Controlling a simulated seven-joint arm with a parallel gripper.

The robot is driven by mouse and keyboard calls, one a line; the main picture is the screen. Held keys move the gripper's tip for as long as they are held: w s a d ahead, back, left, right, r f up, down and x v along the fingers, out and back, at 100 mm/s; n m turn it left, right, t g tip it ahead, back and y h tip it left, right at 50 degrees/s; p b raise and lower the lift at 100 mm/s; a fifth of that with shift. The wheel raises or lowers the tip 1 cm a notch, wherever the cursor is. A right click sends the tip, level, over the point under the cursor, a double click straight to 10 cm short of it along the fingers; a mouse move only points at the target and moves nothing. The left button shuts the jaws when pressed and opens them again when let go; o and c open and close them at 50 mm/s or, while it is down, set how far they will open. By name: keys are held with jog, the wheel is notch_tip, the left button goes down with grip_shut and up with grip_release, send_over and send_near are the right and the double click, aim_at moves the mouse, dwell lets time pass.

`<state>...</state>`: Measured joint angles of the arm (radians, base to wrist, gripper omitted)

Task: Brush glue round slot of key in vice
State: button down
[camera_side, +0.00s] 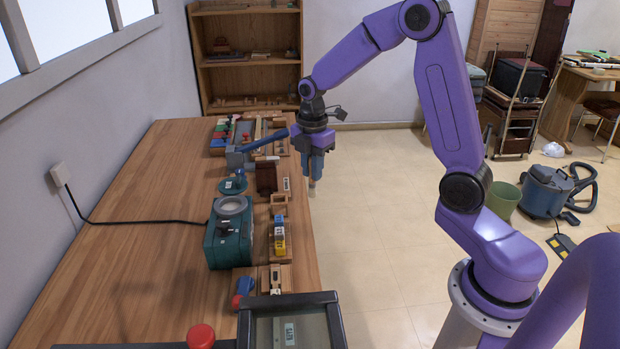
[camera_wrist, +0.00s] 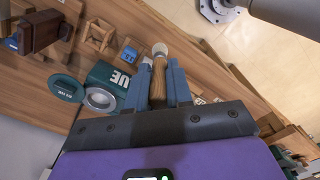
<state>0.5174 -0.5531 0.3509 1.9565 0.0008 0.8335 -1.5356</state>
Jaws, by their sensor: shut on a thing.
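My gripper (camera_side: 316,168) points down past the right edge of the bench. In the wrist view, its fingers (camera_wrist: 160,72) are shut on the wooden handle of a brush (camera_wrist: 160,50) with a pale round tip. The teal glue pot (camera_side: 228,243) stands on the bench with its grey-rimmed mouth uncovered; it also shows in the wrist view (camera_wrist: 118,79). Its teal lid (camera_side: 232,186) lies beyond it. A dark brown block (camera_side: 266,178), possibly part of the vice, stands farther along the bench. I cannot make out the key or its slot.
A small wooden frame (camera_side: 278,201) and a yellow-blue block (camera_side: 279,240) stand along the bench's right side. Coloured items (camera_side: 232,132) sit at the far end. A black cable crosses the left side. A dark tray with a red knob (camera_side: 201,336) is near.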

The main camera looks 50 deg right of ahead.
jog(key=w+a+t+y, duration=0.1)
jog(key=w+a, duration=0.4)
jog(key=w, duration=0.3)
jog(key=w+a+t+y, duration=0.2)
jog(key=w+a, duration=0.3)
jog(key=w, duration=0.4)
jog(key=shift+s+a+f, duration=0.1)
jog(key=shift+a+f, duration=0.05)
jog(key=shift+f, duration=1.35)
jog(key=shift+s+a+f, duration=0.1)
jog(key=shift+f, duration=1.35)
jog(key=shift+f, duration=0.6)
jog(key=shift+r, duration=0.15)
notch_tip(320, 180, up, 7)
jog(key=shift+s, duration=0.1)
